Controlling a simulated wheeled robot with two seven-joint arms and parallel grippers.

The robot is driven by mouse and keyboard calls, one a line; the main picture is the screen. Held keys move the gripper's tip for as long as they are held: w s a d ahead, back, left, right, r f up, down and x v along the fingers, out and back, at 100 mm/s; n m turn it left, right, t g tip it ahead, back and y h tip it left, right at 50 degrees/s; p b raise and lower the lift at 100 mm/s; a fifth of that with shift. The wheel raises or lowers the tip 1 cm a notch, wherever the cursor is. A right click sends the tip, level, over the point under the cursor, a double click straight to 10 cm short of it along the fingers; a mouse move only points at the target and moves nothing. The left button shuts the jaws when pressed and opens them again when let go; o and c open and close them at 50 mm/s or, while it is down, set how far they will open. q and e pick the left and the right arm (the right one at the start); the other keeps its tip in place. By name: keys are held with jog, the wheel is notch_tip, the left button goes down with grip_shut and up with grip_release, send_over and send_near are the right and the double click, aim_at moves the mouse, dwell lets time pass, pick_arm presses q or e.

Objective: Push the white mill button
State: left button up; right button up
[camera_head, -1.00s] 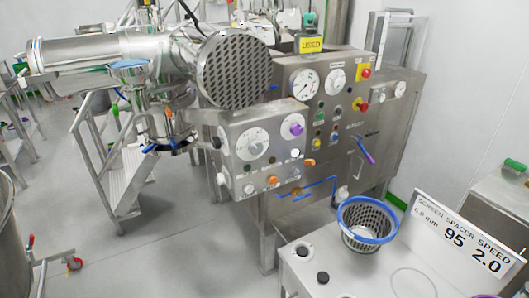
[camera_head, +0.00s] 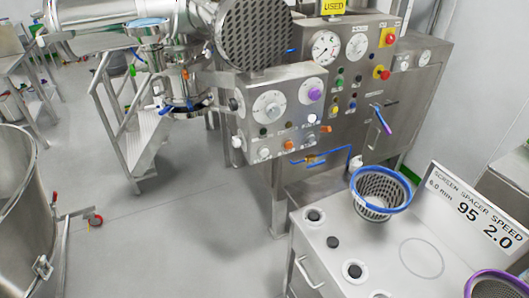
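A grey control panel (camera_head: 293,147) stands in the middle of the view, with two round dials on it. A white button (camera_head: 312,118) sits on its front, under the purple knob (camera_head: 314,95). Another white round control (camera_head: 264,153) is at the lower left of the panel, and a white knob (camera_head: 237,142) sticks out at its left edge. The labels are too small to read, so I cannot tell which is the mill button. Neither of my grippers is in view.
A steel counter (camera_head: 330,270) at the lower right bears a basket with a blue rim (camera_head: 380,188) and a sign (camera_head: 477,212). A steel vessel (camera_head: 18,200) stands at the left. The floor (camera_head: 180,230) between them is clear.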

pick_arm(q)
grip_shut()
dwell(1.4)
